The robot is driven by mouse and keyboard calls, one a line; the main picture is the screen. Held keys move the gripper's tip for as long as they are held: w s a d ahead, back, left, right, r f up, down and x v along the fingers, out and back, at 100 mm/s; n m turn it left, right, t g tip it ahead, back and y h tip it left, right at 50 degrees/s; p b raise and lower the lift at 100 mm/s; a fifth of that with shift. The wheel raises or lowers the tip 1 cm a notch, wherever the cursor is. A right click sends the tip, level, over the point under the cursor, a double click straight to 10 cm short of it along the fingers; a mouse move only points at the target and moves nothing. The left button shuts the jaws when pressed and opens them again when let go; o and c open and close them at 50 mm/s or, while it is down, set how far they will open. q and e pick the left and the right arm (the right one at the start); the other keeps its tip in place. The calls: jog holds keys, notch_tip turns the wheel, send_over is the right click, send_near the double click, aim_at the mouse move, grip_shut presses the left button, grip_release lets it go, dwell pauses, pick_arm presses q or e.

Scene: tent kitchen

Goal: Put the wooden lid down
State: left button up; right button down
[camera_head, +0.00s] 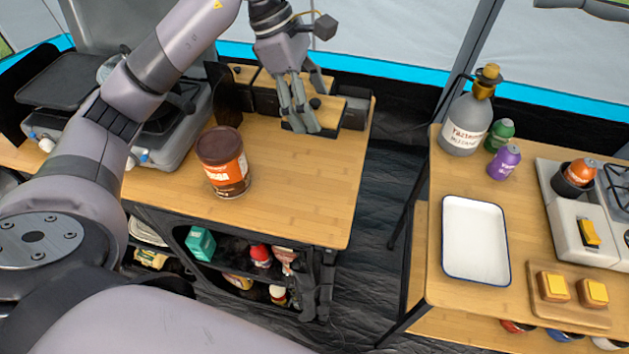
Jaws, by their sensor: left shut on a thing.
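My left gripper (302,120) reaches down at the back right of the left table and is shut on the wooden lid (328,115). The lid is a light wood panel with a small black knob, and the fingers cover its left part. It appears low, just above or on the tabletop; I cannot tell whether it touches. A dark edge shows beneath it. Dark boxes stand right behind, some with similar wooden tops (243,74). My right gripper is not in view.
A brown tin (223,163) stands on the left table (285,200), whose front right is clear. A camp stove (180,125) is at the left. The right table holds a grey bottle (466,125), small shakers, a white tray (475,242) and a board (570,300).

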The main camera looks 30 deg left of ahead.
pick_arm(q)
jog(key=shift+f, duration=0.3)
notch_tip(320, 180, down, 14)
jog(key=shift+f+p, duration=0.25)
jog(key=shift+p, duration=0.95)
jog(key=shift+f+p, duration=0.4)
jog(key=shift+f, duration=2.1)
jog(key=o, duration=1.1)
jog(key=shift+o, duration=0.3)
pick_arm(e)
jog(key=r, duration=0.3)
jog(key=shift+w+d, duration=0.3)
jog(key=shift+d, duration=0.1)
